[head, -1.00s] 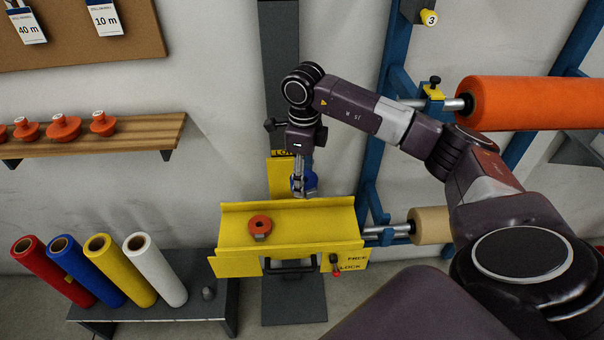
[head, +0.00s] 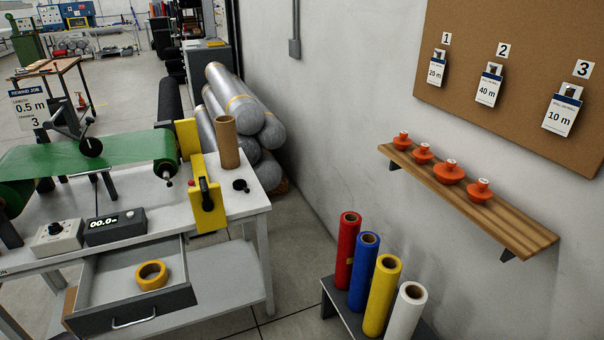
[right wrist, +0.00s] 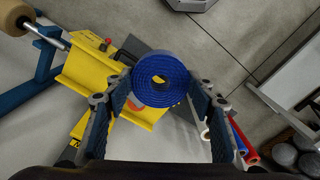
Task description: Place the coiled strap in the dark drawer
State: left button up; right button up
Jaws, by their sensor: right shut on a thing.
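The coiled strap (right wrist: 161,81) is a blue flat coil with a hole in its centre. It shows in the right wrist view between the fingers of my right gripper (right wrist: 160,95), which is shut on it. The dark drawer (head: 172,301) with a dark grey front stands pulled open under the workbench, at the lower left of the head view. A yellow tape roll (head: 151,275) lies inside it. The rest of the drawer floor looks bare. Neither gripper shows in the head view.
The workbench (head: 233,203) carries a green belt (head: 100,155), a display box (head: 116,228) and a cardboard tube (head: 227,142). Coloured rolls (head: 362,268) stand on a low stand to the right. A yellow bracket (right wrist: 90,72) lies beyond the strap in the right wrist view.

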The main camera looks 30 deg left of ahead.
aim_at(122, 286)
jog(key=u, duration=1.35)
jog(key=i+j+u, duration=0.15)
jog(key=u, duration=1.4)
jog(key=i+l, duration=0.2)
jog(key=i, duration=0.2)
jog(key=i+l, duration=0.2)
jog(key=i, duration=0.2)
jog(key=i+l+u, duration=0.1)
jog(key=i, duration=0.3)
jog(key=l, duration=0.1)
